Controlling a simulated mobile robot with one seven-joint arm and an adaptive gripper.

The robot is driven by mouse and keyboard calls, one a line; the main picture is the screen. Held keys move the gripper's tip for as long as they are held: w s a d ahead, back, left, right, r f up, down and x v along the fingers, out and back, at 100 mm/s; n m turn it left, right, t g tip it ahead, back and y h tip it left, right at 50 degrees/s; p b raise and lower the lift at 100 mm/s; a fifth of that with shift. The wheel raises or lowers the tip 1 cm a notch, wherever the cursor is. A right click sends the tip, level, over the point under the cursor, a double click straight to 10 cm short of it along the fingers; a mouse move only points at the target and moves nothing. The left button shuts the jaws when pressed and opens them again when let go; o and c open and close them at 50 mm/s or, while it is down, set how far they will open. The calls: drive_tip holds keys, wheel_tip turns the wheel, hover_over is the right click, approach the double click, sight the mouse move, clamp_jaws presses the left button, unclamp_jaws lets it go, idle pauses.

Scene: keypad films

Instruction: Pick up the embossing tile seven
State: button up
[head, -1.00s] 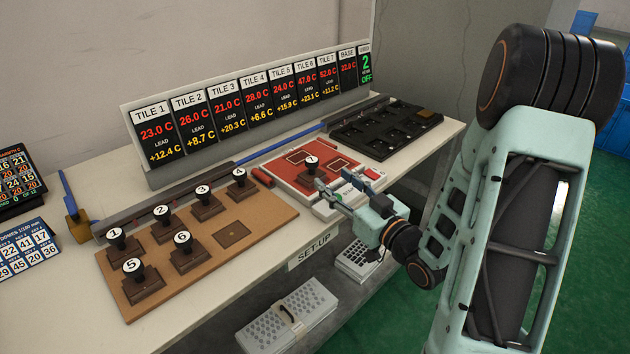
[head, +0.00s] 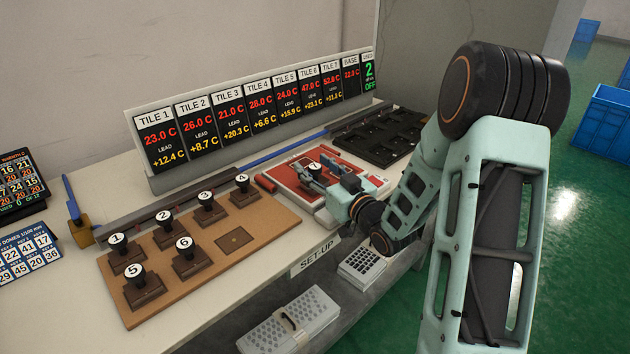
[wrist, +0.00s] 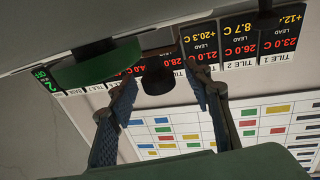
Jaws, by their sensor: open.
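Tile seven (head: 314,166), a dark stamp-like block with a knob and a white round top marked 7, stands upright on the red board (head: 282,176) at the right of the bench. My gripper (head: 317,174) is at it with open jaws, one finger on each side of the knob. I cannot tell from the head view whether they touch it. In the wrist view a dark knob (wrist: 158,80) shows between the spread fingers. The tile's lower part is partly hidden by my gripper in the head view.
Several numbered tiles stand on a brown board (head: 212,252) at the left, with one empty square spot. A black tray (head: 378,137) lies behind at the right. A display panel (head: 255,115) stands along the back. A white device (head: 375,187) lies close to my gripper.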

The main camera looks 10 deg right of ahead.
drive_tip(key=shift+c, duration=0.4)
clamp_jaws()
drive_tip(key=shift+r, duration=0.2)
